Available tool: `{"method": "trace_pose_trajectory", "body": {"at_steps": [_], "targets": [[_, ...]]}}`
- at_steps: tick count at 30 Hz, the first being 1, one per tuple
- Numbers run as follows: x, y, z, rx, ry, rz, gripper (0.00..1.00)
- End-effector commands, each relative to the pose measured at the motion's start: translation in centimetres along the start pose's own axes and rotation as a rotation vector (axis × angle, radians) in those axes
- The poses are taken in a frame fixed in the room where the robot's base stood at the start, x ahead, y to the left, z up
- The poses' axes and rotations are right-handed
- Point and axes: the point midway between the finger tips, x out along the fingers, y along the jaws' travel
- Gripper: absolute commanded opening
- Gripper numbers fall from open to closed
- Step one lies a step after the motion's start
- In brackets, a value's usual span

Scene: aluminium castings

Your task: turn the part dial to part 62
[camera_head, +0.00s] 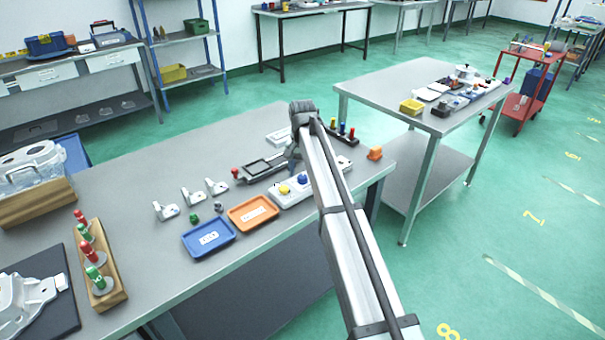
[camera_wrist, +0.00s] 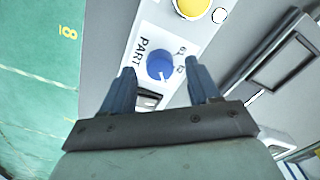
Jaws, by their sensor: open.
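The part dial is a round blue knob (camera_wrist: 161,66) on a white panel (camera_wrist: 152,40) marked PART, with small numbers beside the knob that I cannot read surely. A pale pointer mark shows on the knob's lower right side. In the head view the blue knob (camera_head: 302,179) sits on a white box beside a yellow button (camera_head: 284,189). My gripper (camera_wrist: 162,78) is open in the wrist view, with one finger to each side of the knob in the picture. No contact with the knob is visible. In the head view the arm hides part of the box.
An orange tray (camera_head: 253,213) and a blue tray (camera_head: 209,238) lie left of the box. A dark frame-like fixture (camera_head: 262,166) is behind it.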

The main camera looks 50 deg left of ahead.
Motion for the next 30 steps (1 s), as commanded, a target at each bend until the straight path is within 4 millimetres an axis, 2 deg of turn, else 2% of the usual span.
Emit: {"method": "trace_pose_trajectory", "body": {"at_steps": [6,14,30], "targets": [[1.03,0.01,0.01,0.0,0.001,0.0,0.61],[1.11,0.0,-0.01,0.0,0.001,0.0,0.61],[1.1,0.0,0.0,0.0,0.0,0.0,0.11]]}}
